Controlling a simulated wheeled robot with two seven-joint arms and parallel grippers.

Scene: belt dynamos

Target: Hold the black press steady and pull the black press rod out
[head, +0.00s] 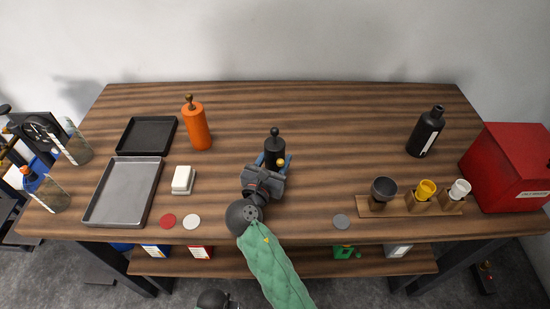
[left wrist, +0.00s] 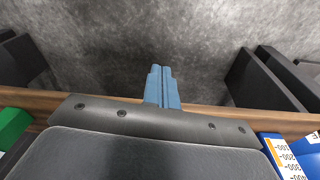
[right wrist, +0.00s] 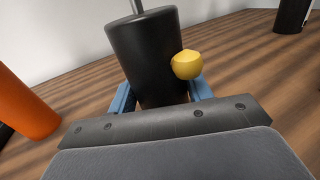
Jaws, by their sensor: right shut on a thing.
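The black press (head: 275,154) stands upright near the middle of the table, with its rod and round black knob (head: 274,131) at the top. The knob is out of that view. My left gripper (left wrist: 162,70) is shut with nothing between its fingers, low at the table's front edge, above the floor.
An orange press (head: 196,127) stands left of the black one. Trays (head: 123,216) and a white block (head: 182,180) lie further left. A black bottle (head: 426,132), a wooden cup holder (head: 365,206) and a red box (head: 505,165) are right. The table behind the press is clear.

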